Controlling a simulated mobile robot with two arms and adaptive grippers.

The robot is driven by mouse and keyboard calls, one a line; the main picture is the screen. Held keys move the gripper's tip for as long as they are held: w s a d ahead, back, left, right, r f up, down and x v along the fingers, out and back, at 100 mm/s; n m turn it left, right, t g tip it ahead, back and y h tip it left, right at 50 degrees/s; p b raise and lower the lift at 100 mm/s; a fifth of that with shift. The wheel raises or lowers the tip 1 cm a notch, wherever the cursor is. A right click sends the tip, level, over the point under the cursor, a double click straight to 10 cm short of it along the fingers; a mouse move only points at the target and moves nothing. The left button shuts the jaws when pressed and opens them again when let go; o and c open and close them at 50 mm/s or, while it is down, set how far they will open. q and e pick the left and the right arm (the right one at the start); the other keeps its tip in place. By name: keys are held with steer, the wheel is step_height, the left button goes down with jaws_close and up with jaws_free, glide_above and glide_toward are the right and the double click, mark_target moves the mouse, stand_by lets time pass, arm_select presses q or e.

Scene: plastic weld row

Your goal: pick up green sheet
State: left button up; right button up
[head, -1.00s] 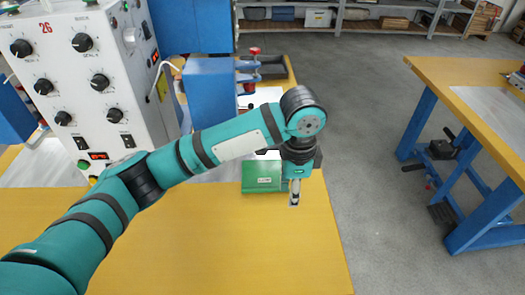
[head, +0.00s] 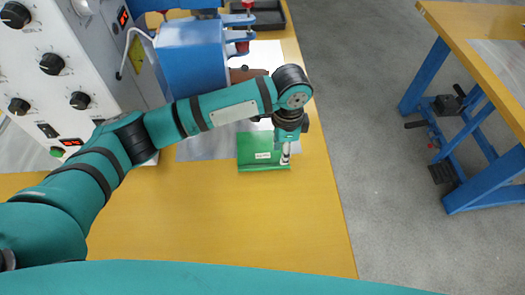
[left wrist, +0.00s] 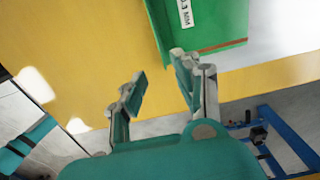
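The green sheet (head: 258,152) lies on the yellow table near its right edge, with a white label on it. In the left wrist view the green sheet (left wrist: 215,28) is at the top, its label partly cut off by the frame. My left gripper (head: 285,160) is over the sheet's right side in the head view. In the left wrist view my left gripper (left wrist: 160,73) has its two fingers apart with nothing between them. One fingertip overlaps the sheet's near corner in that view; I cannot tell whether it touches. My right gripper is not in view.
A white control cabinet (head: 75,75) and a blue press (head: 190,58) stand at the back left. The yellow table (head: 220,225) is clear in front. Another table (head: 480,60) stands across the floor at right.

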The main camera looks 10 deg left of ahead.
mark_target(283, 167)
arm_select(q)
steer(key=shift+w+d+f, duration=0.1)
steer(key=shift+f, duration=1.9)
steer(key=shift+w+d+f, duration=0.1)
steer(key=shift+f, duration=1.85)
jaws_close()
